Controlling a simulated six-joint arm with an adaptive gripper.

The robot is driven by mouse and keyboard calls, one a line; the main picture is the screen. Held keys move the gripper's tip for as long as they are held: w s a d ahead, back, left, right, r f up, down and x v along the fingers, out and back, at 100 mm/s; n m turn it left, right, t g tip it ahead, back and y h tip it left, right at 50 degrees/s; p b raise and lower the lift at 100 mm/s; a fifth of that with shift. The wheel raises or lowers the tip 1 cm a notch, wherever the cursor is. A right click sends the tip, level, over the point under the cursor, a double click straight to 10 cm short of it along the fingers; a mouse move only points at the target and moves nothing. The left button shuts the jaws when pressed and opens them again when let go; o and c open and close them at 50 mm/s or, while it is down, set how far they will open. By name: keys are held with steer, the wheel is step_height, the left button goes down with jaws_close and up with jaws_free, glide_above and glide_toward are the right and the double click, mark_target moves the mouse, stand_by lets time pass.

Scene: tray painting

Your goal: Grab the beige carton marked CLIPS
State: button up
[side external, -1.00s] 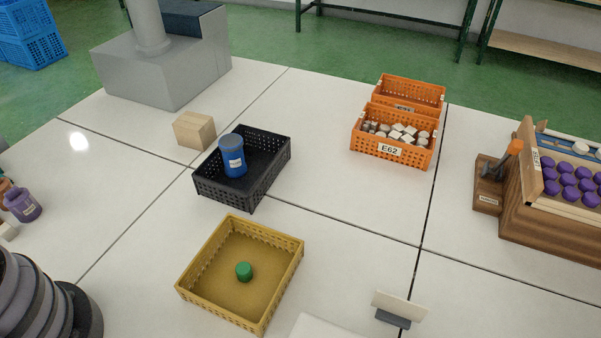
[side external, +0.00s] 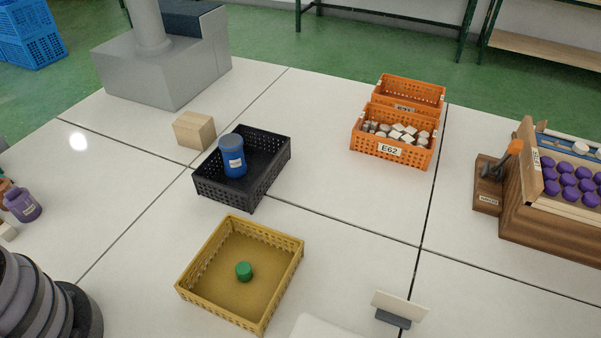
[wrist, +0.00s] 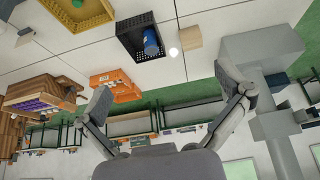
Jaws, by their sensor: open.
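A plain beige carton (side external: 194,131) stands on the white table, behind and left of the black crate (side external: 222,197). No CLIPS lettering can be read on its visible faces. It also shows near the top of the wrist view (wrist: 190,39), where my gripper (wrist: 163,92) has its two fingers spread wide with nothing between them. The carton lies beyond the fingertips, apart from them. My gripper's fingers do not show in the side external view.
The black crate beside the carton holds a blue canister (side external: 232,158). A yellow crate (side external: 193,293) holds a green cylinder (side external: 244,271). Orange crates (side external: 362,150) stand at the back right. A grey block-shaped structure (side external: 160,75) is behind the carton. Table left of the carton is clear.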

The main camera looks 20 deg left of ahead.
mark_target(194, 120)
steer(key=w+a+r+m+g+y, duration=0.1)
steer(key=w+m+g+y, duration=0.15)
steer(key=w, duration=0.85)
steer(key=w+a+r+m+g+y, duration=0.15)
steer(key=w+m, duration=0.25)
steer(key=w, duration=0.6)
steer(key=w+f+m+g+y, duration=0.1)
steer(key=w+f+m+y, duration=0.1)
steer(key=w+f, duration=0.45)
steer(key=w+f+m+g+y, duration=0.1)
steer(key=w+f+m, duration=0.15)
steer(key=w, duration=0.65)
steer(key=w+d+f+m+y, duration=0.1)
steer(key=w+f+m+y, duration=0.2)
steer(key=f, duration=1)
steer(key=w+f+m+y, duration=0.3)
steer(key=f+y, duration=0.1)
steer(key=f, duration=1)
steer(key=x, duration=0.6)
steer(key=shift+a+f, duration=0.15)
steer(key=shift+a, duration=0.1)
steer(key=c, duration=1.1)
steer(key=shift+c, duration=0.5)
steer(key=shift+r, duration=0.2)
